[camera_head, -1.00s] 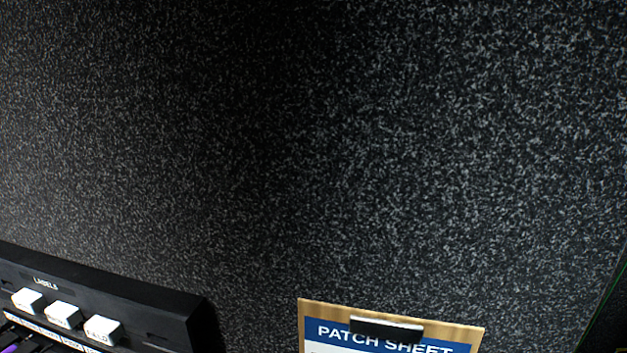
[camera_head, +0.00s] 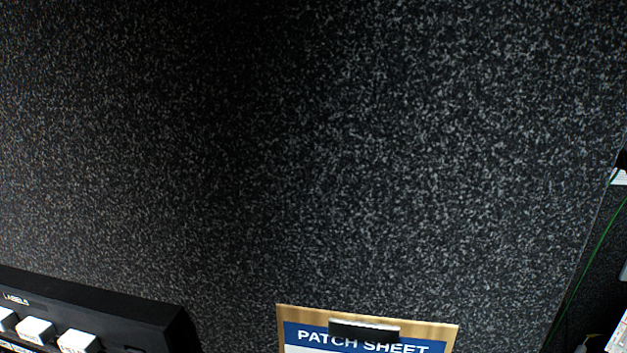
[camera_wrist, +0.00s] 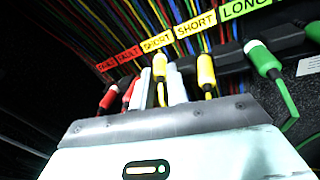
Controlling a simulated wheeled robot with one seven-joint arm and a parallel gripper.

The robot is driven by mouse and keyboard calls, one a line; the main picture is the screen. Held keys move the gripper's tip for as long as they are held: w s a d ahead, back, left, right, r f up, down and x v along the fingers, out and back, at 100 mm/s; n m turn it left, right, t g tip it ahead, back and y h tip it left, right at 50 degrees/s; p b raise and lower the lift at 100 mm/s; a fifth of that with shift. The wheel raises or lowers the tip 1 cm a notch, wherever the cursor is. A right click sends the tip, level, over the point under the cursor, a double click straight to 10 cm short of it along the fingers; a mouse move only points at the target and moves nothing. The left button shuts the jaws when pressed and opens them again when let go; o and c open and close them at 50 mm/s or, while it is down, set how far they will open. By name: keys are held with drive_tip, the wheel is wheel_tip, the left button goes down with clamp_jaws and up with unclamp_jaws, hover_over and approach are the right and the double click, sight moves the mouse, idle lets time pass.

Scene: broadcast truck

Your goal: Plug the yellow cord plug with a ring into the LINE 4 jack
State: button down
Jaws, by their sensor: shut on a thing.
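In the wrist view my gripper (camera_wrist: 157,84) has its pale fingers on either side of a yellow plug (camera_wrist: 159,67), under a yellow SHORT label. The plug stands upright with a yellow cord below it. A second yellow plug (camera_wrist: 206,72) hangs to the right under another SHORT label, apart from the fingers. I cannot make out clearly which yellow plug carries a ring. The LINE 4 jack is not in view. The head view shows neither my gripper nor these plugs.
Red plugs (camera_wrist: 109,97) hang close to the left of my gripper, under FAULT labels. A green plug (camera_wrist: 262,58) hangs at the right under LONG. Coloured cords run behind. The head view shows a speckled dark wall, a PATCH SHEET board (camera_head: 365,338) and a LABELS box (camera_head: 90,308).

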drive_tip(key=shift+s, duration=0.15)
drive_tip(key=s+b, duration=0.1)
drive_tip(key=s, duration=0.1)
drive_tip(key=shift+s, duration=0.35)
idle(0.3)
